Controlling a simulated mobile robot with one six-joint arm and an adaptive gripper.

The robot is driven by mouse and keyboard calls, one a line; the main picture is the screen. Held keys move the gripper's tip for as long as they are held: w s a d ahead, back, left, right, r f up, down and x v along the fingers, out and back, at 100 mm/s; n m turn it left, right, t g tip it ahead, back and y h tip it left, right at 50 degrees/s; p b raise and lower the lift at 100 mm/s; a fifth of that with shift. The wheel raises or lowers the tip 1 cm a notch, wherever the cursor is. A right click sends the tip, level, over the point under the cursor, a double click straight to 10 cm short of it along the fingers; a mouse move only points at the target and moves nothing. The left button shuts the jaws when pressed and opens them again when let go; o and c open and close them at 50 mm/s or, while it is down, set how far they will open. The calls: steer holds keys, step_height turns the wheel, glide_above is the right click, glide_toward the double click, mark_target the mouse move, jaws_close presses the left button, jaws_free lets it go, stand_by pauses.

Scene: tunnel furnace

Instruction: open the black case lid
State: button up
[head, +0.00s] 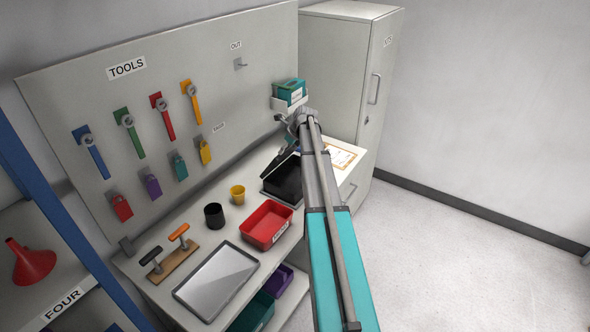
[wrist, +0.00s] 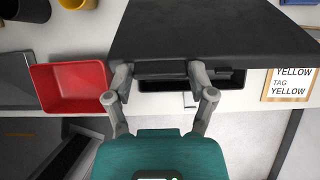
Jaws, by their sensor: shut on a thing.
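The black case (head: 284,180) stands on the bench and is partly hidden behind my arm in the head view. In the wrist view its black lid (wrist: 205,30) fills the upper middle, its front edge towards me. Below that edge shows the dark front of the case body (wrist: 232,80), with a small pale latch (wrist: 189,99). My gripper (wrist: 159,72) has one finger at each side of a dark piece at the lid's front edge and is shut on it. The lid looks lifted off the body; its exact angle is unclear. My gripper's fingertips are hard to make out in the head view.
A red bin (head: 267,225), a yellow cup (head: 238,194), a black cup (head: 214,215) and a grey tray (head: 216,280) stand left of the case. A tag sheet (head: 342,156) lies right of it. The tool board (head: 160,60) rises behind; a tall cabinet (head: 345,70) stands beyond.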

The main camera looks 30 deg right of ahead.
stand_by(0.3)
steer(key=shift+w+a+r+p, duration=0.15)
steer(key=shift+w+r+p, duration=0.1)
steer(key=shift+w, duration=0.15)
steer(key=shift+w+a+r+p, duration=0.1)
steer(key=shift+w+a+p, duration=0.1)
steer(key=shift+w, duration=0.15)
steer(key=w, duration=0.1)
steer(key=w+a+g+p, duration=0.1)
steer(key=w, duration=0.1)
steer(key=w+a+r+g+p, duration=0.1)
steer(key=shift+w+h, duration=0.2)
steer(key=shift+h, duration=0.2)
steer(key=shift+w, duration=0.1)
